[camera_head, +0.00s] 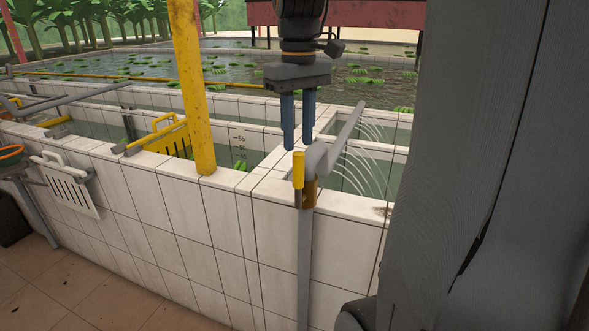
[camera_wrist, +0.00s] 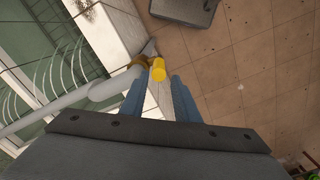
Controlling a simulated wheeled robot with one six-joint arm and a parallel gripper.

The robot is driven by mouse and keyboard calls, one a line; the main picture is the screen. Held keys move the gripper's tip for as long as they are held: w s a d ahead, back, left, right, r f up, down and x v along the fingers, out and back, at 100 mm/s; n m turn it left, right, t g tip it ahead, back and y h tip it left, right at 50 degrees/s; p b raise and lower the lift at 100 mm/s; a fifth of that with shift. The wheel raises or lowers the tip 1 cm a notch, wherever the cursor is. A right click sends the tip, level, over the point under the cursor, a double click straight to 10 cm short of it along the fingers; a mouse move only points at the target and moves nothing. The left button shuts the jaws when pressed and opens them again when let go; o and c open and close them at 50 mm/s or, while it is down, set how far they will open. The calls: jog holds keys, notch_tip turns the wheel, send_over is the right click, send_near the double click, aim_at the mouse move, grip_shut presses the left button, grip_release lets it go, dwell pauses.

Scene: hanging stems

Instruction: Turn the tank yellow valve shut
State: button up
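The yellow valve handle (camera_head: 299,168) stands upright beside a brass valve body (camera_head: 309,192) on a grey pipe, at the corner of the white tiled tank wall. Its rounded yellow end also shows in the wrist view (camera_wrist: 158,70), in line with the gap between my fingertips. My gripper (camera_head: 298,143) points down with its two blue fingers apart and nothing between them. In the head view the fingertips are just above the handle's top; I cannot tell the exact gap in depth. Thin water jets (camera_head: 365,150) come from the pipe's horizontal arm (camera_head: 346,135).
A yellow post (camera_head: 190,85) rises from the wall left of my gripper. A yellow slotted gate (camera_head: 168,138) and a white slotted panel (camera_head: 66,183) are farther left. The tiled floor (camera_head: 90,290) is open at lower left.

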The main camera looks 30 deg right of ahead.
aim_at(299, 176)
notch_tip(299, 176, down, 10)
jog(key=shift+d+f+p, duration=0.15)
jog(key=shift+f+p, duration=0.05)
jog(key=shift+p, duration=0.75)
grip_shut()
